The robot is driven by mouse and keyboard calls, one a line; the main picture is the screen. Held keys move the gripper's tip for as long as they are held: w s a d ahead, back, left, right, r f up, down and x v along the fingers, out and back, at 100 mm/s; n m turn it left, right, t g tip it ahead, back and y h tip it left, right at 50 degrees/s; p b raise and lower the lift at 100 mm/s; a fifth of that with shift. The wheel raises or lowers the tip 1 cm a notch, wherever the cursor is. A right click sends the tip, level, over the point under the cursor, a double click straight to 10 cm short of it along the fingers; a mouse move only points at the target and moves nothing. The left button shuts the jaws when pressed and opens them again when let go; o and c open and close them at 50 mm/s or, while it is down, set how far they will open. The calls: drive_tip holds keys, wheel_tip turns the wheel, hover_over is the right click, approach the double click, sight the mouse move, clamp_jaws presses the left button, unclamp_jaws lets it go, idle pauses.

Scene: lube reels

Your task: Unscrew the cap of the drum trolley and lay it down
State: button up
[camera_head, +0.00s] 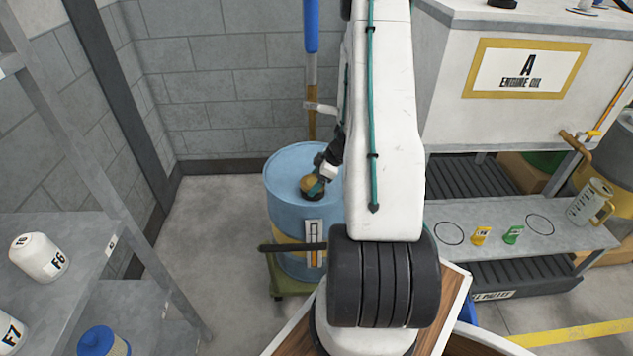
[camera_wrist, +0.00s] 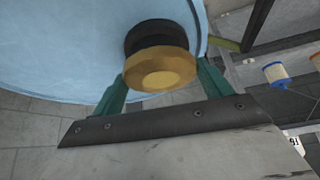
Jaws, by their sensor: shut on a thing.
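The drum trolley carries a light blue drum (camera_head: 285,169) with a yellow band, on a green base (camera_head: 292,287). The brass-coloured cap (camera_head: 309,184) with a black collar is at the drum's top, near the middle of the lid in the head view. My gripper (camera_head: 317,187) comes down from the right and is shut on the cap. In the wrist view the cap (camera_wrist: 162,70) sits between the two green fingers, with the black collar (camera_wrist: 155,36) behind it against the blue drum (camera_wrist: 70,40). I cannot tell whether the threads still engage.
A grey bench (camera_head: 470,246) at right holds a yellow and a green piece, two drawn circles and a clear jug (camera_head: 590,203). A white oil tank (camera_head: 450,120) stands above it. Grey shelves (camera_head: 60,245) with white bottles stand at left. Floor left of the drum is clear.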

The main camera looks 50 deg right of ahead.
drive_tip(key=shift+w+d+r+n, duration=0.2)
drive_tip(key=shift+d+n, duration=0.25)
drive_tip(key=shift+n, duration=0.25)
drive_tip(key=shift+s+d, duration=0.1)
drive_tip(key=shift+d, duration=0.05)
drive_tip(key=shift+y, duration=0.3)
drive_tip(key=shift+d+f+n+g, duration=0.1)
drive_tip(key=shift+n+g, duration=0.2)
drive_tip(key=shift+n, duration=0.3)
drive_tip(key=n, duration=0.1)
drive_tip(key=n+g+y, duration=0.1)
drive_tip(key=n, duration=0.2)
drive_tip(key=shift+w+g, duration=0.25)
drive_tip(key=shift+g, duration=0.15)
